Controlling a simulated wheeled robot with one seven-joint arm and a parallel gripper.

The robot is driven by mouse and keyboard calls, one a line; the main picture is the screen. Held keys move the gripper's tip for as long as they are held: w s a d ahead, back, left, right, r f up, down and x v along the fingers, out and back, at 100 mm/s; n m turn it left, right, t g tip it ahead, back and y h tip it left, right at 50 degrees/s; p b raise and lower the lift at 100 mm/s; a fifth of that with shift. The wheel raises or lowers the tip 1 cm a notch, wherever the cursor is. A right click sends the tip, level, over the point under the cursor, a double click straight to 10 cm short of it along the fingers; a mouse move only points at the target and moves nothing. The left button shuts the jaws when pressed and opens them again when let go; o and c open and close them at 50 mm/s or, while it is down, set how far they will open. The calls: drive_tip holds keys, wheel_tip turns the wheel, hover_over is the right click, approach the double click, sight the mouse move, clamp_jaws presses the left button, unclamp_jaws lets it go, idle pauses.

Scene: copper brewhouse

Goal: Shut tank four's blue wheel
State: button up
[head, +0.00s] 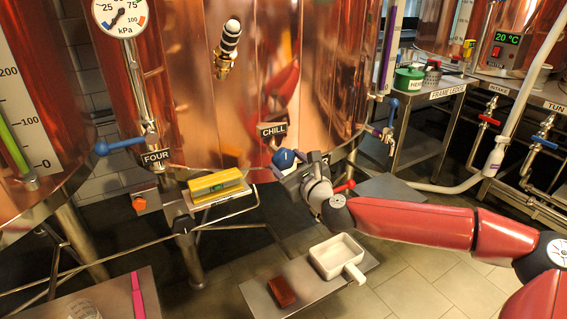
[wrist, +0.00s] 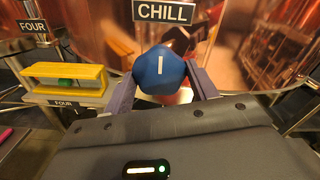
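The blue wheel (wrist: 161,73) is a faceted knob with a white upright mark, below the black CHILL sign (wrist: 163,11) on the copper tank (head: 260,70). The wheel (head: 284,159) also shows in the head view, partly hidden by my gripper (head: 290,170). In the wrist view the two fingers of my gripper (wrist: 161,82) lie along the left and right sides of the wheel and appear to touch it. A FOUR sign (head: 156,157) hangs on this tank.
A yellow box-shaped frame (head: 216,185) stands on a small shelf left of my gripper. A low bench below holds a white dish (head: 337,256) and a brown block (head: 281,291). A red-handled valve (head: 344,186) is just right of my gripper.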

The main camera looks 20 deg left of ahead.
drive_tip(key=shift+o, duration=1.4)
drive_tip(key=shift+d, duration=0.1)
drive_tip(key=shift+v, duration=2.95)
drive_tip(key=shift+s, duration=0.15)
